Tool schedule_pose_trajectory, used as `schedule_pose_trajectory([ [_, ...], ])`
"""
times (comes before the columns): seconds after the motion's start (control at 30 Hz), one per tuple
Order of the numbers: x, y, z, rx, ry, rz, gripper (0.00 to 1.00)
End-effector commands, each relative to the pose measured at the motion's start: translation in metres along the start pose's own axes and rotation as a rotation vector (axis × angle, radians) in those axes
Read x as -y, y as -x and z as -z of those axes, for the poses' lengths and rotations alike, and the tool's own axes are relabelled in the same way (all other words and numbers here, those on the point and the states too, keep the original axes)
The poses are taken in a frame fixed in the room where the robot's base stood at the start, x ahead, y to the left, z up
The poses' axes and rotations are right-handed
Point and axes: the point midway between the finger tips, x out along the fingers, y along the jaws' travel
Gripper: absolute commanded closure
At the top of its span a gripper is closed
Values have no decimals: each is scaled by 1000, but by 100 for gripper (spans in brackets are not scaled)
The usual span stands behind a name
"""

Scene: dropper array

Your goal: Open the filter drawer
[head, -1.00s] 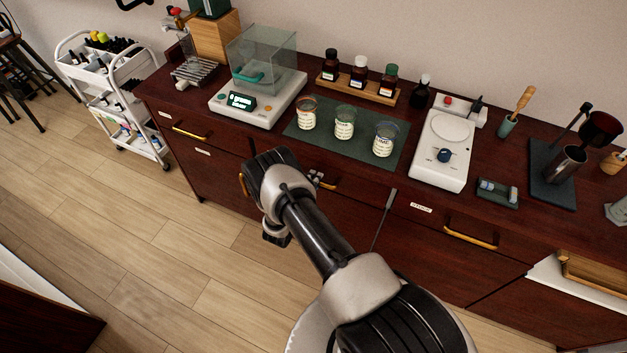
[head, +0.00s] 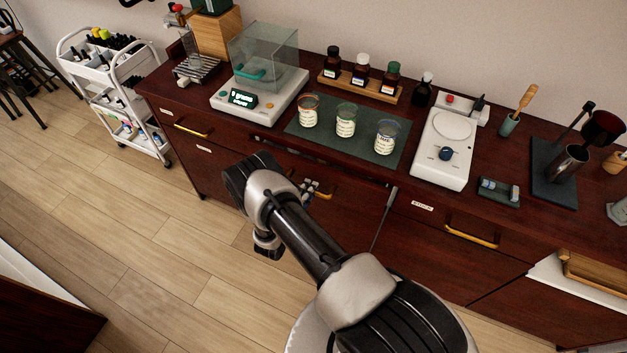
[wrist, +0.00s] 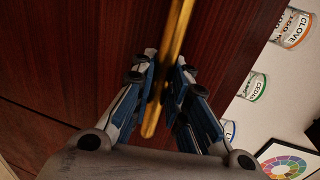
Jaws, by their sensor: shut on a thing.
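My gripper (head: 312,190) is at the middle drawer of the dark wood counter. In the wrist view, both fingers (wrist: 165,85) are closed around a brass bar handle (wrist: 178,35), which runs between them. The handle also shows in the head view (head: 323,195), partly hidden by my gripper. The middle drawer front (head: 358,202) stands slightly out from the counter, with a narrow dark gap under the countertop. Its wood face fills the left of the wrist view (wrist: 70,50). My arm hides the drawer's left part, and no label on it can be read.
Three labelled jars (head: 345,122) stand on a green mat (head: 315,142) above the drawer. A balance (head: 255,110) and a white stirrer-like device (head: 443,165) flank the mat. Other drawers with brass handles (head: 470,237) are shut. The wood floor (head: 190,255) to the left is clear.

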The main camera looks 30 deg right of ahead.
Motion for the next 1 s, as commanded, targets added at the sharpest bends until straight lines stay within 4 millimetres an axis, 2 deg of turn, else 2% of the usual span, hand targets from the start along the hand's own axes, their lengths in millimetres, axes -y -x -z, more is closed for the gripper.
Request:
schedule_pose_trajectory([
  [0.03, -3, 15, -2, 6, 5, -1, 100],
  [0.3, -20, 89, -2, 9, 5, 0, 100],
  [0.6, -36, 165, -2, 8, 1, 1, 100],
  [0.8, -43, 202, -2, 6, -1, 1, 100],
  [1.0, -46, 224, -1, 4, -1, 1, 100],
])
